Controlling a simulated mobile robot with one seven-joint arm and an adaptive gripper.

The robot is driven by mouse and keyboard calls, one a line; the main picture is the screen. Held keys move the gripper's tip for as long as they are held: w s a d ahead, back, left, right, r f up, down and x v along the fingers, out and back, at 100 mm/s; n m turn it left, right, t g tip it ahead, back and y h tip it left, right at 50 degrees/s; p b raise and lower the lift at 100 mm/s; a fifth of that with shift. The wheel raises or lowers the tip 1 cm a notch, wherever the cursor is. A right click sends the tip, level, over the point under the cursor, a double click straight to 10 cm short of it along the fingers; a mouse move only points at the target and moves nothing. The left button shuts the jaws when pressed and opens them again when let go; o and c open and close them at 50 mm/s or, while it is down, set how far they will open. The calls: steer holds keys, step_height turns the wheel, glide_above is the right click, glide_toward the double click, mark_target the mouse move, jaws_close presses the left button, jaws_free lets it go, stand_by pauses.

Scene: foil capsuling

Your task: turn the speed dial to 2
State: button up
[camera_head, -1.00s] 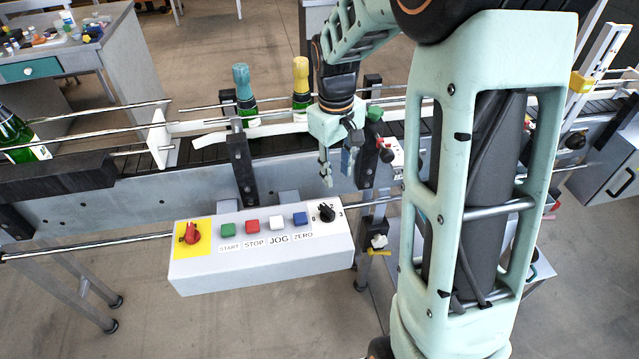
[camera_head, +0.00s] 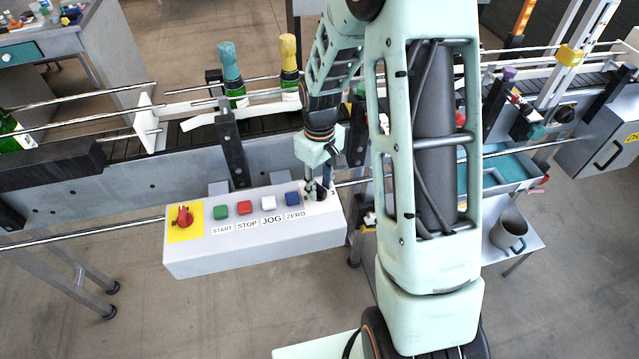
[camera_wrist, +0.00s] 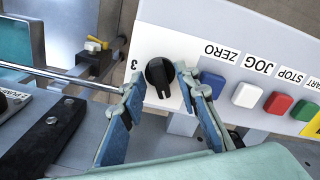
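The speed dial is a black knob (camera_wrist: 160,73) on a white scale plate at the right end of the control box (camera_head: 255,253). In the wrist view the figure 3 shows beside it; the other figures are hidden or unclear there. My gripper (camera_wrist: 160,95) is open, with blue-padded fingers on either side of the knob's near part. A gap shows between the knob and the left finger; the right finger is close to it, and I cannot tell if it touches. In the head view my gripper (camera_head: 318,188) is down at the dial and covers much of it.
Left of the dial are the blue ZERO (camera_head: 292,199), white JOG (camera_head: 268,202), red STOP (camera_head: 244,208) and green START (camera_head: 221,212) buttons. A red rotary switch (camera_head: 183,217) sits on a yellow plate. The conveyor rail and bottles stand behind the box.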

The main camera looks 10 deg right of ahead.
steer(key=shift+c, duration=0.3)
jaws_close()
steer(key=m+b, duration=0.2)
steer(key=m, duration=0.3)
steer(key=shift+m, duration=0.3)
steer(key=m+b, duration=0.1)
steer(key=m, duration=0.5)
stand_by(0.6)
steer(key=shift+o, duration=0.3)
jaws_free()
